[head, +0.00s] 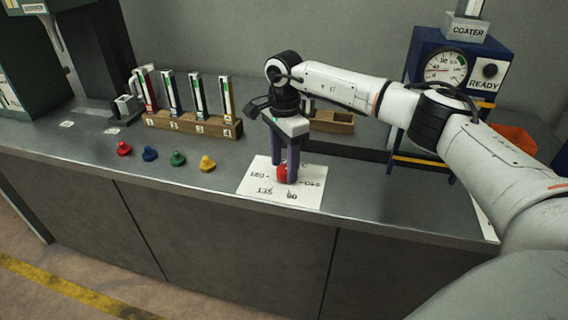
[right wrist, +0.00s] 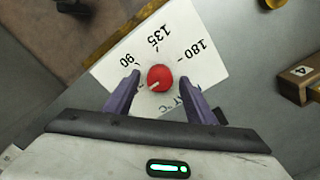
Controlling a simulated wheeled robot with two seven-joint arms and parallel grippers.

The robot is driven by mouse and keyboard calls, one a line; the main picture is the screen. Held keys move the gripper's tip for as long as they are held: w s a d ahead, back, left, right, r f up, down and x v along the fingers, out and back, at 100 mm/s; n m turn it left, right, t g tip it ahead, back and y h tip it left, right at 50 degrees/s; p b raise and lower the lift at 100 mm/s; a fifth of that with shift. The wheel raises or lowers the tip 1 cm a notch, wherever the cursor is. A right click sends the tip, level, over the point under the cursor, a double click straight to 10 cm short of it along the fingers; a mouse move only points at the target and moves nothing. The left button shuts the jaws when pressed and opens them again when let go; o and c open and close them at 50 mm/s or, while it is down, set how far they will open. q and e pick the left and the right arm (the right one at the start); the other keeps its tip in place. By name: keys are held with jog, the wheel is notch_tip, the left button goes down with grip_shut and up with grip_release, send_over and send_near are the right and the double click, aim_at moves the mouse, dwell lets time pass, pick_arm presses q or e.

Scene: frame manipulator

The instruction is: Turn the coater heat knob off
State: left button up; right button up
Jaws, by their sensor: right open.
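The red heat knob (head: 282,174) sits on a white dial plate (head: 255,186) lying on the counter, marked 180, 135, 90 and OFF. In the right wrist view the knob (right wrist: 160,76) has a pale pointer line slanting to the lower left, past the 90 side; the OFF label is hidden there. My right gripper (head: 285,176) points down over the plate with its purple fingers on either side of the knob. In the right wrist view the fingers (right wrist: 160,92) are open, with gaps beside the knob. My left gripper is out of view.
The coater (head: 423,43) with a round gauge (head: 446,68) and a READY sign (head: 487,77) stands at the back right. A wooden rack (head: 190,123) with coloured upright pieces stands left. Several coloured knobbed pieces (head: 178,159) lie on the counter left of the plate.

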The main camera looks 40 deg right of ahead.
aim_at(284, 168)
notch_tip(284, 168, up, 10)
jog(key=shift+b, duration=0.35)
dwell(0.4)
